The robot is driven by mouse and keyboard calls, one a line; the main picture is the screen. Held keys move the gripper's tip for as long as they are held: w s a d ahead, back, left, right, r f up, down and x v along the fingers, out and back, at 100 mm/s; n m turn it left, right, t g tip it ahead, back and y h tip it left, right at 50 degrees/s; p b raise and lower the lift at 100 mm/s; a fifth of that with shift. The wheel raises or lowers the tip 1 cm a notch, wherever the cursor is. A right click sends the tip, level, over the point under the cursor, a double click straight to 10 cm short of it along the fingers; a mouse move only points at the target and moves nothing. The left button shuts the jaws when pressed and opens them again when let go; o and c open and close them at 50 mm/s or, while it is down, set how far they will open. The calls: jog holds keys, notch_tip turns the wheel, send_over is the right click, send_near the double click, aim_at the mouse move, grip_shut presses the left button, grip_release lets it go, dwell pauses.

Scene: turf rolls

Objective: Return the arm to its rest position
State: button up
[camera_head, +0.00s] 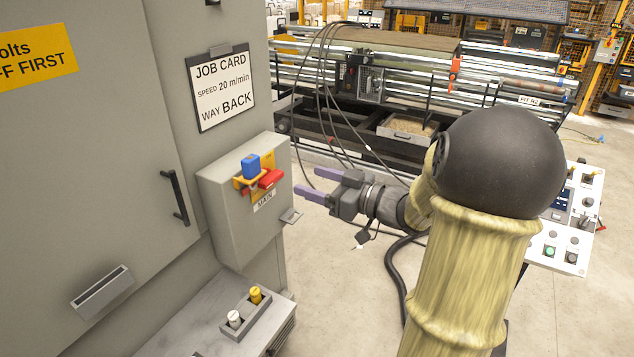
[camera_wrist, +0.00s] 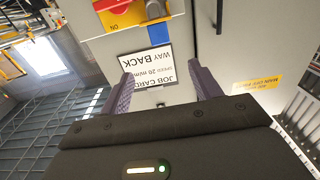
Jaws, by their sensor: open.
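My gripper (camera_head: 307,182) is open and empty, with its two purple fingers apart. It is in free air to the right of the grey MAIN switch box (camera_head: 242,208), its fingers pointing left towards the box. My arm reaches in from the lower right and covers part of the scene behind it. In the wrist view, the job card (camera_wrist: 152,66) shows upside down beyond the open fingers, with nothing between them.
A blue padlock (camera_head: 251,166) and red handle (camera_head: 270,179) sit on the box front. A grey ledge with a white and a yellow fuse-like piece (camera_head: 255,295) is below. A control panel (camera_head: 566,232) stands right. Black cables (camera_head: 327,90) hang behind my gripper near the roller machine.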

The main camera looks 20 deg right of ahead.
dwell(0.3)
notch_tip(320, 180, down, 10)
jog(key=w+a+m+g+h, duration=0.1)
jog(key=m+h, duration=0.2)
jog(key=h, duration=0.2)
jog(key=w+a+r+m+g+h, duration=0.1)
jog(key=m+g+h, duration=0.1)
jog(key=h, duration=0.3)
jog(key=s+a+f+m+g, duration=0.1)
jog(key=s+a+f+g, duration=0.3)
jog(key=s, duration=0.4)
jog(key=s+a+f+m+g, duration=0.1)
jog(key=s+a+f+g, duration=0.3)
jog(key=s, duration=0.5)
jog(key=shift+s+f+g+h, duration=0.3)
jog(key=shift+f+g, duration=0.2)
jog(key=shift+f, duration=0.35)
jog(key=shift+c, duration=0.4)
